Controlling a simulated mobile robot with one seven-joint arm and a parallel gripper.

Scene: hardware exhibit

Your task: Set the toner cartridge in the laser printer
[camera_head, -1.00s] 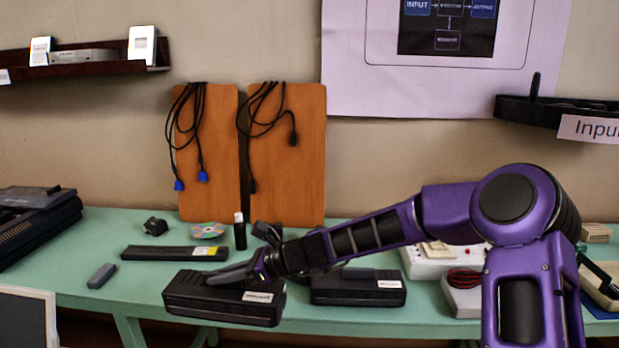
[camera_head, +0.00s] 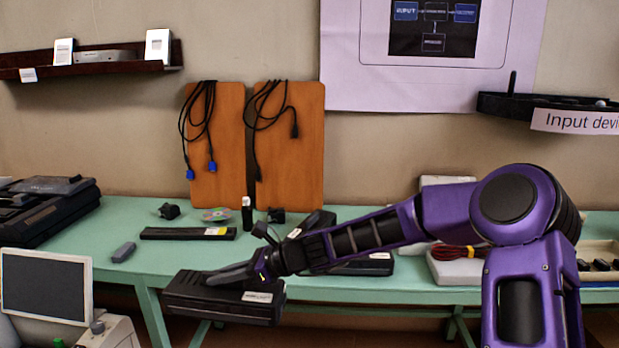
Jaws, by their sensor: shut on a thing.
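My gripper (camera_head: 236,276) is shut on a bulky black cartridge-like block with a white label, which I take as the toner cartridge (camera_head: 205,299). The fingers lie across its top, and it hangs level in front of the table's front edge. A dark machine (camera_head: 42,212) with a raised part on top stands at the far left of the table. It may be the laser printer, but its opening cannot be made out. A similar black block with a white label (camera_head: 377,266) stays on the table, partly behind my arm.
The green table (camera_head: 110,220) holds a slim black bar with a yellow label (camera_head: 187,233), a grey small block (camera_head: 123,252), a disc (camera_head: 217,214) and a dark bottle (camera_head: 247,214). A monitor (camera_head: 47,290) stands at the lower left, in front of the table.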

